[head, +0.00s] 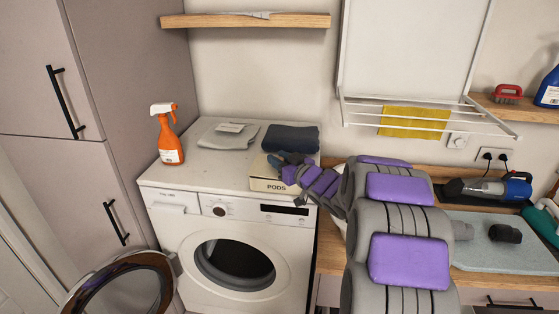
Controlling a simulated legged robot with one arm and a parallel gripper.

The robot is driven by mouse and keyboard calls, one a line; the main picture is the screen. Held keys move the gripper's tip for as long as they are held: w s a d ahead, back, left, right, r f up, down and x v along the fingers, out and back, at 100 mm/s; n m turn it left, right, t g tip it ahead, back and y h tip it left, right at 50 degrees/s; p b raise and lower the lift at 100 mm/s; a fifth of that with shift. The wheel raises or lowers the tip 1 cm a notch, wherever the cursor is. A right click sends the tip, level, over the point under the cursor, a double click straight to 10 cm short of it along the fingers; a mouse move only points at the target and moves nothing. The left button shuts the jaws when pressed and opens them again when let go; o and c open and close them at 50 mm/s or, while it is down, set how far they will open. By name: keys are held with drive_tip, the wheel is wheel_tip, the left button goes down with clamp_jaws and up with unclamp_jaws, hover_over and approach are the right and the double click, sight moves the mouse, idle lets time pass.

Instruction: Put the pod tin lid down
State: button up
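The cream pod tin (268,184), marked PODS, stands on the front right of the washing machine's top (190,179). My gripper (280,161) is at the tin's upper right side, over or against its top edge. My arm comes in from the right and covers the tin's right part. The fingers are small and dark here, so I cannot tell whether they are open or shut. I cannot make out the lid as a separate piece, nor whether it is on the tin or in my gripper.
A dark folded cloth (291,138) lies behind the tin, with a grey cloth (228,136) left of it. An orange spray bottle (168,136) stands at the left. The machine's round door (128,281) hangs open. The top's front left is clear.

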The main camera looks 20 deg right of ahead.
drive_tip(key=o, duration=0.5)
drive_tip(key=shift+c, duration=0.2)
drive_tip(key=shift+f+b, duration=0.2)
drive_tip(key=shift+b, duration=0.2)
drive_tip(key=shift+f+b, duration=0.2)
drive_tip(key=shift+b, duration=0.2)
drive_tip(key=p+v, duration=0.4)
drive_tip(key=v, duration=1.3)
drive_tip(key=shift+s+d+r, duration=0.2)
drive_tip(key=shift+d, duration=0.05)
